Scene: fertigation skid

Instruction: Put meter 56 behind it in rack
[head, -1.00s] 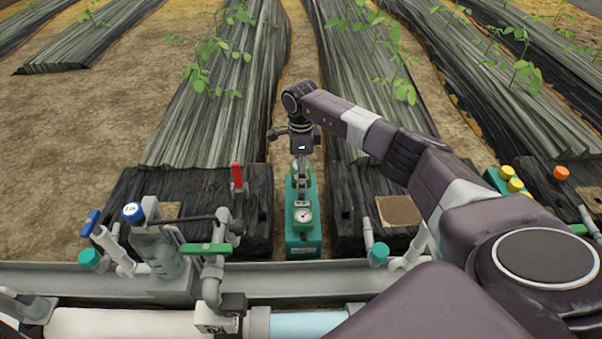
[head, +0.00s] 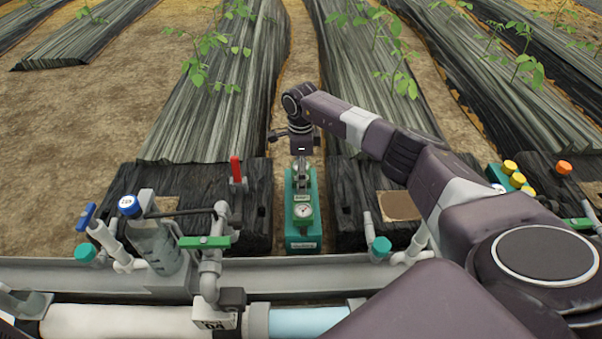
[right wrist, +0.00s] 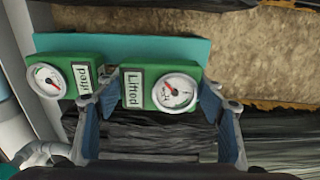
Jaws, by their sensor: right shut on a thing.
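A long teal rack (head: 290,225) stands between two black blocks. My right gripper (head: 301,170) is above the rack's far part, pointing down. In the right wrist view, my right gripper (right wrist: 160,110) is shut on a green meter (right wrist: 160,88) labelled "Lifted", with a white dial. It overlaps the teal rack; whether it is seated I cannot tell. No number 56 is legible.
A grey rail (head: 270,268) and pipes run along the front. A red-handled valve (head: 236,172) and a green-handled valve (head: 205,242) stand left of the rack. Yellow knobs (head: 517,180) are at the right. Bare soil lies behind the rack.

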